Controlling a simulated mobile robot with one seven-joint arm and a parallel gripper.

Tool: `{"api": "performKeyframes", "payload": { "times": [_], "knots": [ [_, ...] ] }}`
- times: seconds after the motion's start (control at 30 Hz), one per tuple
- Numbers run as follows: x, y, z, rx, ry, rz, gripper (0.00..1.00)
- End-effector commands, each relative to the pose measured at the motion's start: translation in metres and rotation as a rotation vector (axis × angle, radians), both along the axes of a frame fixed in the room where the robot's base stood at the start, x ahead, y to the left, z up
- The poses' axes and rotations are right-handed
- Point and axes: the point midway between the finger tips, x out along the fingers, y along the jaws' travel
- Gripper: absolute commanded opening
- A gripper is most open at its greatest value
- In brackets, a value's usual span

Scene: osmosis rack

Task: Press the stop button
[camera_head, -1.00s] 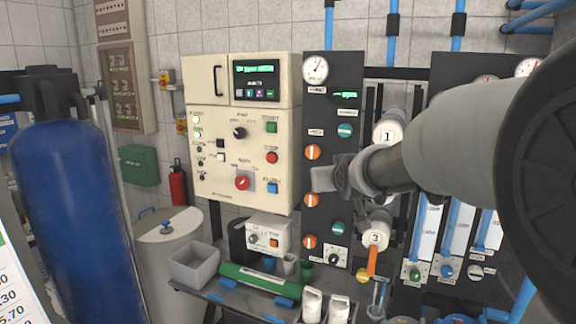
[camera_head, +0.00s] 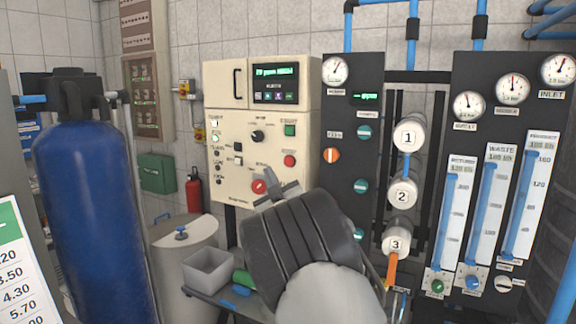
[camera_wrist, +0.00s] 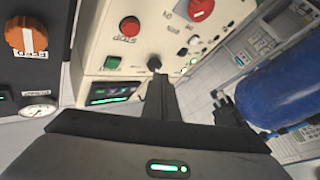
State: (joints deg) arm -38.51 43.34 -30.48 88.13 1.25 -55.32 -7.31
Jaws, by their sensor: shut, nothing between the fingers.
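In the upside-down wrist view the stop button (camera_wrist: 130,26) is at the upper left, next to the green button (camera_wrist: 112,62). My gripper (camera_head: 278,192) is shut and empty in front of the box's lower right part, below the stop button in the head view. It also shows in the wrist view (camera_wrist: 160,82), apart from the stop button. It hides the lower right corner of the box.
A large red knob (camera_head: 259,187) sits left of my fingertips, and a black selector knob (camera_head: 257,137) is above. A dark panel with gauges and valves (camera_head: 345,100) stands to the right. A blue tank (camera_head: 85,200) is at the left. A grey bin (camera_head: 207,270) is below.

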Motion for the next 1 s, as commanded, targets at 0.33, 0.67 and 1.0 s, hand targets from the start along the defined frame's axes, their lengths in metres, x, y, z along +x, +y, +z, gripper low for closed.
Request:
{"api": "performKeyframes", "payload": {
  "times": [0.33,0.67,1.0],
  "knots": [
    [0.003,-0.003,0.001,0.000,0.001,-0.003,0.00],
    [0.040,-0.018,0.004,-0.002,0.001,-0.004,0.00],
    [0.075,-0.033,-0.001,0.001,0.001,-0.002,0.00]
  ]
}}
